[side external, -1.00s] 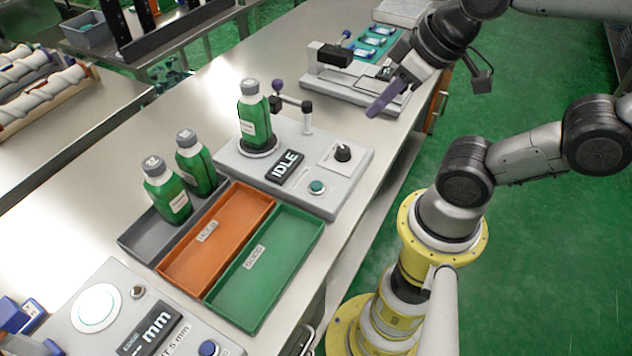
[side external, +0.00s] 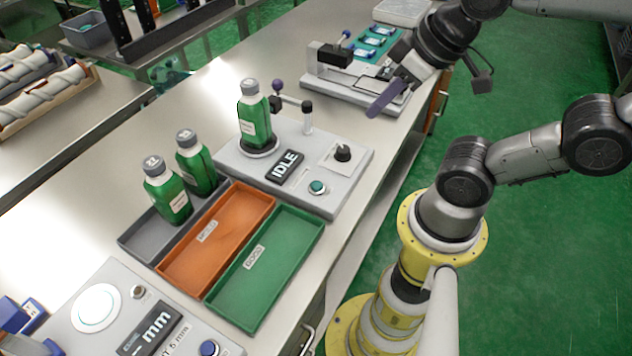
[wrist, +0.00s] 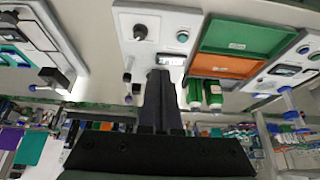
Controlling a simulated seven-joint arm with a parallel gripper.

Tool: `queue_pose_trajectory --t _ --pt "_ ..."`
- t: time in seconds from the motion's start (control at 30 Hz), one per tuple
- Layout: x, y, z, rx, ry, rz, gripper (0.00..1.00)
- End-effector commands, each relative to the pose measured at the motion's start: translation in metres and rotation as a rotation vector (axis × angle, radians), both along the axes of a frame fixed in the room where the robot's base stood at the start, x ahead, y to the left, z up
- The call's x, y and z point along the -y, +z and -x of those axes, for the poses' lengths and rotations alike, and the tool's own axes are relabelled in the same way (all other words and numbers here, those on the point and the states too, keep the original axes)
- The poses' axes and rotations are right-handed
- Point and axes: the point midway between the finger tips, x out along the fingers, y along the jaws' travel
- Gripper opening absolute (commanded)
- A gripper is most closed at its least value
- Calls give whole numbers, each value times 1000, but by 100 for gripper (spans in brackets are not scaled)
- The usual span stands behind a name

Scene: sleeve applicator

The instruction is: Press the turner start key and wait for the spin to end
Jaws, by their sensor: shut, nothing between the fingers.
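The turner (side external: 235,163) is a grey block with a display reading IDLE (side external: 284,167). A green round key (side external: 317,187) sits at its front corner, beside a black knob (side external: 343,153). A green bottle with a grey cap (side external: 254,120) stands upright on its round seat. In the wrist view the key (wrist: 183,36) and display (wrist: 172,60) show above my fingers, and the bottle on the seat is hidden. My gripper (side external: 371,112) is shut and empty, in the air beyond the turner, well apart from the key. It also shows in the wrist view (wrist: 158,74).
A grey tray (side external: 140,240) holds two green bottles. An orange tray (side external: 215,240) and a green tray (side external: 265,275) are empty. A device with a mm display (side external: 150,328) stands at the near end, another fixture (side external: 335,80) beyond the turner. A purple-knobbed arm (side external: 278,87) rises beside the bottle.

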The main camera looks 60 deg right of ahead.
Motion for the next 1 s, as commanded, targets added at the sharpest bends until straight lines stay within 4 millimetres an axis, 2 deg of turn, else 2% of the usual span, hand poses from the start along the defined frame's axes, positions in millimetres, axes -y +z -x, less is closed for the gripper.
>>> queue_pose_trajectory --t 0.57,0.73,0.87,1.0 --pt "0 0 0 0 -1 0 0" --pt "1 0 0 0 -61 -26 0" --pt "18 0 -2 3 -188 -7 0" --pt "41 -9 -8 -11 -295 83 0"
